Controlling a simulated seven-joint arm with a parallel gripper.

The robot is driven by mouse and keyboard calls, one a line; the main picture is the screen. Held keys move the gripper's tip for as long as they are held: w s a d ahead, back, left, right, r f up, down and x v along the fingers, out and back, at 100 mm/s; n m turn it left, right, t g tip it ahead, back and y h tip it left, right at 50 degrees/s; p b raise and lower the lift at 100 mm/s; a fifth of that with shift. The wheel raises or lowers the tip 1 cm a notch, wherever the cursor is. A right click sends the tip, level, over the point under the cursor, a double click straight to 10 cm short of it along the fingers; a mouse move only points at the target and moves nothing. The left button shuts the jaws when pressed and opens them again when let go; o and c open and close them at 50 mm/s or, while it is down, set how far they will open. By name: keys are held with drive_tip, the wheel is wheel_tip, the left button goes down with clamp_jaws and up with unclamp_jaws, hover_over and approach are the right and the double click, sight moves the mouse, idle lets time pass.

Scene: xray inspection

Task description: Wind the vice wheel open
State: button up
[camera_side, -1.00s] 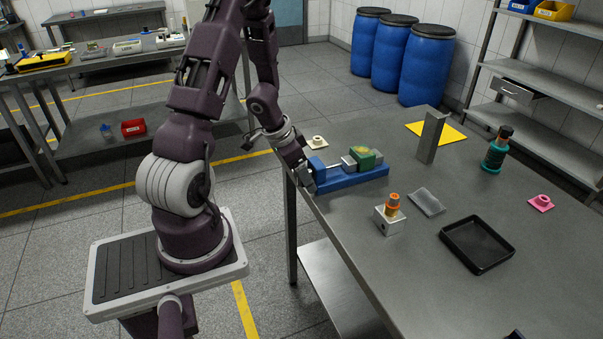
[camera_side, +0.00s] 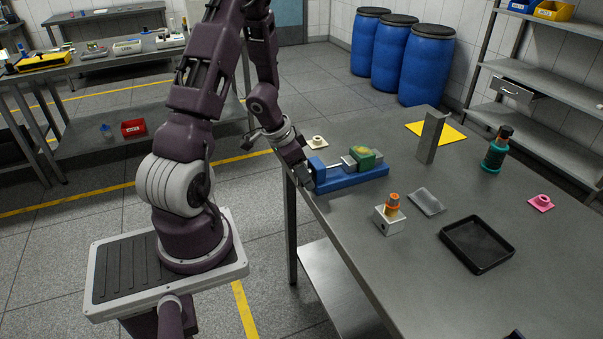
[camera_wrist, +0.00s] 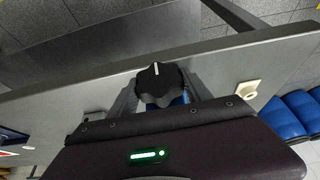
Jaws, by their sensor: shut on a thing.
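The blue vice (camera_side: 350,177) lies on the left edge of the grey table, with a metal screw and a grey jaw. A green block (camera_side: 364,158) with a yellowish top sits at the jaw. My gripper (camera_side: 305,182) is at the vice's left end, where it hides the wheel in the side view. In the wrist view, the dark lobed vice wheel (camera_wrist: 160,84) with a white mark sits between my gripper's fingers (camera_wrist: 160,100). My gripper is shut on the wheel.
On the table (camera_side: 340,230) stand a white block with an orange-collared part (camera_side: 391,212), a grey pouch (camera_side: 427,201), a black tray (camera_side: 477,244), a metal upright (camera_side: 432,137), a teal bottle (camera_side: 495,150) and a pink part (camera_side: 541,202). A cream part (camera_side: 317,142) lies behind the vice.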

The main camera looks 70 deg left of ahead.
idle(0.7)
drive_tip(key=o, duration=1.3)
drive_tip(key=shift+o, duration=0.2)
drive_tip(key=v, duration=0.7)
